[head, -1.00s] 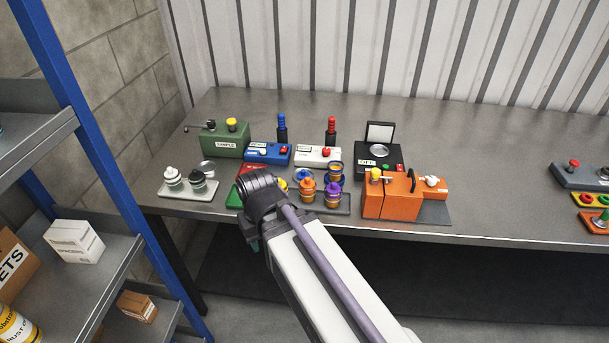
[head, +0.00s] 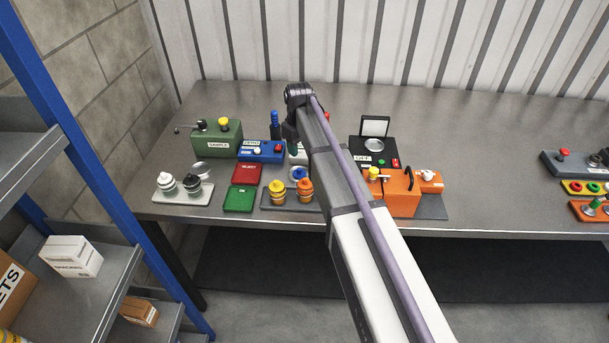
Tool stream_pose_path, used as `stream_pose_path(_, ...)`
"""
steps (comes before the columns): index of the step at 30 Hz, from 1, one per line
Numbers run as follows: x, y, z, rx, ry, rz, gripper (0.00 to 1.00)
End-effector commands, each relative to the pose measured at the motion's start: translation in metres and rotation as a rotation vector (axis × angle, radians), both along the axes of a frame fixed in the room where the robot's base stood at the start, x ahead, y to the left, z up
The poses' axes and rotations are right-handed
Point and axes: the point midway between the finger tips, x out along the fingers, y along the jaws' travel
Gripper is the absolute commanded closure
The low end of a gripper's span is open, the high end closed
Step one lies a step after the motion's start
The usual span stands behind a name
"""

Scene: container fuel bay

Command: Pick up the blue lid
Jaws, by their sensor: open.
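A small round blue piece (head: 298,174) shows in the head view, just behind the orange jar and beside my forearm. It looks like the blue lid, but it is small and partly covered, so I cannot tell if it sits on a jar. My gripper (head: 293,151) points down behind it, over the white box with the red button, and is open. Its fingers are small and partly hidden by my arm. A yellow jar (head: 277,191) and an orange jar (head: 305,190) stand on a grey tray (head: 268,206). My arm hides the tray's right side.
A red tray (head: 247,174) and a green tray (head: 239,199) lie to the left, near a blue ZERO box (head: 261,151). A blue-topped post (head: 275,122) stands behind. An orange machine (head: 391,195) and a black scale (head: 374,150) stand right of my arm.

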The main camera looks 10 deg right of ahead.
Motion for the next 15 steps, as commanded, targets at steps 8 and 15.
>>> stream_pose_path(8, 0.000, 0.000, -0.042, 0.000, 0.000, -0.002, 0.54)
stream_pose_path(15, -0.001, 0.002, -0.071, 0.000, 0.000, -0.002, 0.54)
